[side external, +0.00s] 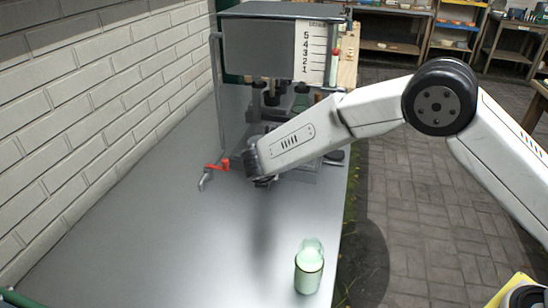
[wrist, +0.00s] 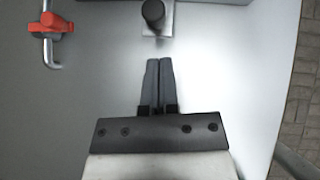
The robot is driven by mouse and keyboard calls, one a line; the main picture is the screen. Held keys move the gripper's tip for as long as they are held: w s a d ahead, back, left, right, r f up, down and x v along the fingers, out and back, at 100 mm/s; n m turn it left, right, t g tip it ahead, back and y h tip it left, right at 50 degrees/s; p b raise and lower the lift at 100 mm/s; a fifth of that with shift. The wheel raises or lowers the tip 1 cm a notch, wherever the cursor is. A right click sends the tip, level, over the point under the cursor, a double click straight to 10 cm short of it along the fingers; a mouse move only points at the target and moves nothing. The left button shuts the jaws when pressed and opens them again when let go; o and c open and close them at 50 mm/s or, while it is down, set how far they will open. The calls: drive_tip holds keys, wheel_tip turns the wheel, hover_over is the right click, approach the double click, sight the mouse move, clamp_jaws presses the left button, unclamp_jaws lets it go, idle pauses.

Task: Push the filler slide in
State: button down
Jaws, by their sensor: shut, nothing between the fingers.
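In the wrist view, a dark round knob (wrist: 153,12) sits on a small metal plate (wrist: 160,30) at the top edge. This looks like the filler slide, and the rest of it is out of the frame. My gripper (wrist: 158,61) is shut and empty, with its fingertips just short of the plate and a gap between them. In the side view my gripper (side external: 252,165) is low over the metal table, in front of the grey machine (side external: 262,48) with the number scale. The arm hides the slide there.
A red-handled tap (wrist: 52,26) on a bent spout is left of my gripper; its red handle also shows in the side view (side external: 217,166). A pale green jar (side external: 309,270) stands at the table's front right. The table's left and front are clear. A brick wall borders the left.

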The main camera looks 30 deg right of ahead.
drive_tip(key=v, duration=1)
drive_tip(key=shift+s+a, duration=0.3)
drive_tip(key=shift+s, duration=0.1)
drive_tip(key=s+d+f+m+g+y, duration=0.2)
drive_tip(key=s+d+m+g+y, duration=0.2)
drive_tip(key=s+d+m, duration=1.7)
drive_tip(key=s+m+y, duration=0.1)
drive_tip(key=s+m, duration=0.1)
drive_tip(key=m, duration=0.5)
drive_tip(key=shift+s+d+f+m+g, duration=0.25)
drive_tip(key=shift+d+f+m+g, duration=0.05)
drive_tip(key=shift+d+f+m, duration=0.1)
